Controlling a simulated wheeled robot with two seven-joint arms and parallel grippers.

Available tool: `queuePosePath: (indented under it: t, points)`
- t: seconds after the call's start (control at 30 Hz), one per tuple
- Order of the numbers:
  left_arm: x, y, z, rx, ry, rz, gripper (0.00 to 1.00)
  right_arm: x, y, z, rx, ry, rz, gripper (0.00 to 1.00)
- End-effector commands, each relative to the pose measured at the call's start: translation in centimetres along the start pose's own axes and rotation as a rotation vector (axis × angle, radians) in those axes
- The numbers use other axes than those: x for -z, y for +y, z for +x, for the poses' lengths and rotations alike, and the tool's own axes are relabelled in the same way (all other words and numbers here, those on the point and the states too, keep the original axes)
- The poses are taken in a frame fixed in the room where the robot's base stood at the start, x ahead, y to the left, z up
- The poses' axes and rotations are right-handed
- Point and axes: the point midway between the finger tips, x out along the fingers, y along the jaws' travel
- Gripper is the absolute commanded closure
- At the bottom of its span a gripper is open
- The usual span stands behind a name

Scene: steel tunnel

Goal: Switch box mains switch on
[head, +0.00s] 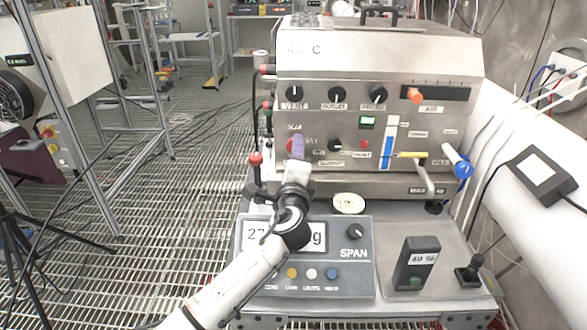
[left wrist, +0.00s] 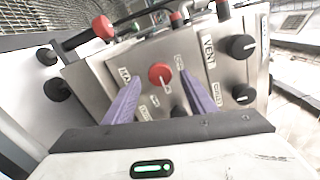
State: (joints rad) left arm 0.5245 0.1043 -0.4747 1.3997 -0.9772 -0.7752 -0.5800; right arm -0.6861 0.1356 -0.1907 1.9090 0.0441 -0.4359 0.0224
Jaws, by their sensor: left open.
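The switch box (head: 345,60) is a steel cabinet with black knobs, labels and a small green-lit display on its front. A red round knob (left wrist: 160,74) sits on its lower left panel with labels around it. In the head view this red knob (head: 290,146) is mostly hidden behind my left gripper (head: 298,147). In the left wrist view my left gripper (left wrist: 160,84) is open, one purple finger on each side of the red knob. I cannot tell whether the fingers touch it. The position of the knob's pointer is too small to read. My right gripper is not seen.
A scale with a SPAN knob (head: 353,254) stands in front of the box. A black box with a green button (head: 416,262) and a small joystick (head: 469,270) are at the right. A yellow-handled lever (head: 412,155) projects from the front panel. Grating floor lies left.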

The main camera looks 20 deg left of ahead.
Motion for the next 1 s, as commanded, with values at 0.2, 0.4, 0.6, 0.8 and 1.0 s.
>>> queuePosePath:
  t: [0.2,0.4,0.6,0.8,1.0]
  points:
    - [0.1,0.2,-4.2,-0.001,0.002,0.0,0.49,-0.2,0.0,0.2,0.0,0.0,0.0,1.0]
    - [0.0,0.1,-6.6,-0.002,0.0,0.0,0.49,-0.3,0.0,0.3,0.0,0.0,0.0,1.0]
    - [0.0,0.1,-7.1,-0.002,-0.001,0.002,0.49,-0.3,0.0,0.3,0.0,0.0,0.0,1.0]
    - [0.0,0.1,-7.1,-0.001,-0.001,0.002,0.49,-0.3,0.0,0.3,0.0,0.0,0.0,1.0]
    - [0.0,0.1,-7.1,-0.001,0.0,0.002,0.49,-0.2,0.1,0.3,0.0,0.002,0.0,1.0]
